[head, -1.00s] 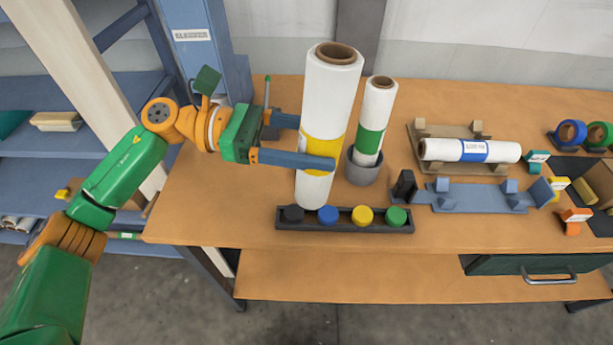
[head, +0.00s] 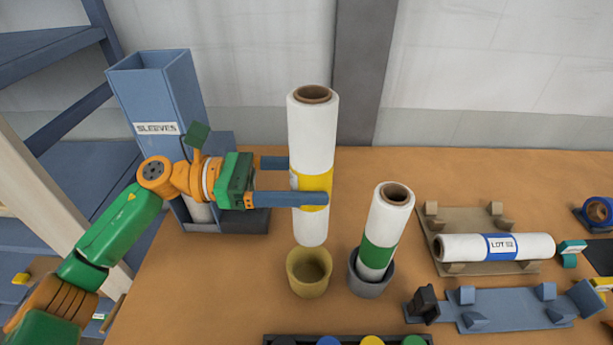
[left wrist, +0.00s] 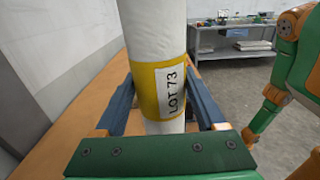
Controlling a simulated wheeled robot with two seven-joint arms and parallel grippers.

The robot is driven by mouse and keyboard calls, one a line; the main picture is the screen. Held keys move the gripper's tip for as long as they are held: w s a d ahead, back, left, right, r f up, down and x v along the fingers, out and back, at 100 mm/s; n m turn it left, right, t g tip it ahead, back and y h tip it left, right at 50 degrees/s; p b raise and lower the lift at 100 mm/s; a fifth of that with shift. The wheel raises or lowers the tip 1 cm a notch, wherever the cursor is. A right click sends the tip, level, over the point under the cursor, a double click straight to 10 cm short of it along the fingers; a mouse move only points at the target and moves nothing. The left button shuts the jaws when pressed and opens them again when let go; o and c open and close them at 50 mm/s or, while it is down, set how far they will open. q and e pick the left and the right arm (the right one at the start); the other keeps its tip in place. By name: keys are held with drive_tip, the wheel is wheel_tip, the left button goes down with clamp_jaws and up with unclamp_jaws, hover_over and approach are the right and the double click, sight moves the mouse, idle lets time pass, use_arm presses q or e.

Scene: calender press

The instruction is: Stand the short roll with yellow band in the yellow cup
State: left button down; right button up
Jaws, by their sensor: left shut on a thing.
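The short roll with yellow band (head: 312,135) is white, with a brown core showing at its top. It stands upright in my left gripper (head: 293,182), which is shut on it at the yellow band. The left wrist view shows the roll (left wrist: 163,90) between both fingers, with a "LOT 73" label on the band. The yellow cup (head: 309,279) is empty and stands on the table. The roll's lower end is above and behind the cup's opening in the head view, apart from it. My right gripper is not in the head view.
A white roll with a green band (head: 387,225) leans in a grey cup (head: 371,284) just right of the yellow cup. A blue-banded roll (head: 495,247) lies on a wooden cradle. A blue sleeves bin (head: 160,95) stands behind my left arm. A button strip is at the front.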

use_arm(q)
wheel_tip(320, 180, down, 11)
drive_tip(key=s+b, duration=0.1)
drive_tip(key=b, duration=0.8)
drive_tip(key=shift+s+f, duration=0.15)
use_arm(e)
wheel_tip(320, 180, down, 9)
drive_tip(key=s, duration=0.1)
